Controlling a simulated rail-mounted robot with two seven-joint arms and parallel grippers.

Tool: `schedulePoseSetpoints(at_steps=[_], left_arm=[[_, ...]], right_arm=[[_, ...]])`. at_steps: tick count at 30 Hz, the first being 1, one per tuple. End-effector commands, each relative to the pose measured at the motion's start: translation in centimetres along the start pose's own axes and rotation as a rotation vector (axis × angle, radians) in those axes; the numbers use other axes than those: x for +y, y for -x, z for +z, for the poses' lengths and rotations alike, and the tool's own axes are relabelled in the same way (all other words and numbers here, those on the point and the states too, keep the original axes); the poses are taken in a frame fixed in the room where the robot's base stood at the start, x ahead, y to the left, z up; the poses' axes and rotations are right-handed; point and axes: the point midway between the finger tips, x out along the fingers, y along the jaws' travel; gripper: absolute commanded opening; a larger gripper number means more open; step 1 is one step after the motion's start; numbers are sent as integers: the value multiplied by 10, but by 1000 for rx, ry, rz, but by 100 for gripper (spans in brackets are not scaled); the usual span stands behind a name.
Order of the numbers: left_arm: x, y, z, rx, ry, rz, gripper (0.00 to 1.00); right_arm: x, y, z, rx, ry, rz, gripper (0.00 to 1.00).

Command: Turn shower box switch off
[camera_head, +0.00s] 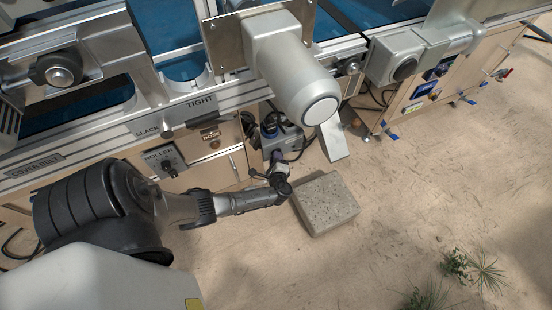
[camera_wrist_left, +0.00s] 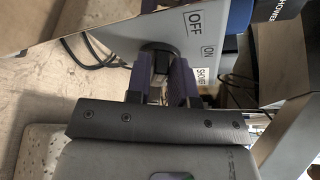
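The shower box (camera_head: 284,141) is a grey box low at the machine's front, beside blue pipe parts. In the left wrist view, its grey face (camera_wrist_left: 120,38) carries OFF and ON labels and a dark round switch (camera_wrist_left: 158,53). My left gripper (camera_head: 280,172) reaches the box front in the head view. In the left wrist view its fingers (camera_wrist_left: 162,78) stand on both sides of the switch's lever, seemingly closed on it. The fingers hide much of the switch, so I cannot tell which label it points to. My right gripper is not in view.
A stone block (camera_head: 326,203) lies on the sandy floor right beside my left gripper. A roller knob panel (camera_head: 166,163) is on the machine's front to the left. A big pale cylinder (camera_head: 291,72) juts out above the box. Dark cables hang nearby.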

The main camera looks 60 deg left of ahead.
Motion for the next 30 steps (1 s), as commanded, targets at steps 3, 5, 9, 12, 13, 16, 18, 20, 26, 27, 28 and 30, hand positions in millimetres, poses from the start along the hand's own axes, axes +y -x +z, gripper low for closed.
schedulePoseSetpoints(at_steps=[3,5,9,12,13,16,18,20,26,27,28,30], left_arm=[[0,0,0,0,-1,0,33],[0,0,0,0,-1,0,39],[0,0,0,0,-1,0,40],[0,0,0,0,-1,0,40],[0,1,0,0,-1,0,40],[-1,7,1,1,-2,0,40],[-2,16,1,0,-3,1,40],[-3,26,1,2,-2,2,40],[-4,67,2,2,-1,3,40],[-4,75,1,2,-1,2,40],[-3,81,1,2,-1,2,40],[-3,93,2,2,-2,2,40]], right_arm=[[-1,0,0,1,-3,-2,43],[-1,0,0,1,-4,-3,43],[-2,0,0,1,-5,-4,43],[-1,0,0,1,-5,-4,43],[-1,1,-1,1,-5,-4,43],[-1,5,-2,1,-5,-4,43],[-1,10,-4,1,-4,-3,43],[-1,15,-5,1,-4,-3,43],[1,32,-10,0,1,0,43],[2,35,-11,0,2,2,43],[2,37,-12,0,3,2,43],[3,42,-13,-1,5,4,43]])
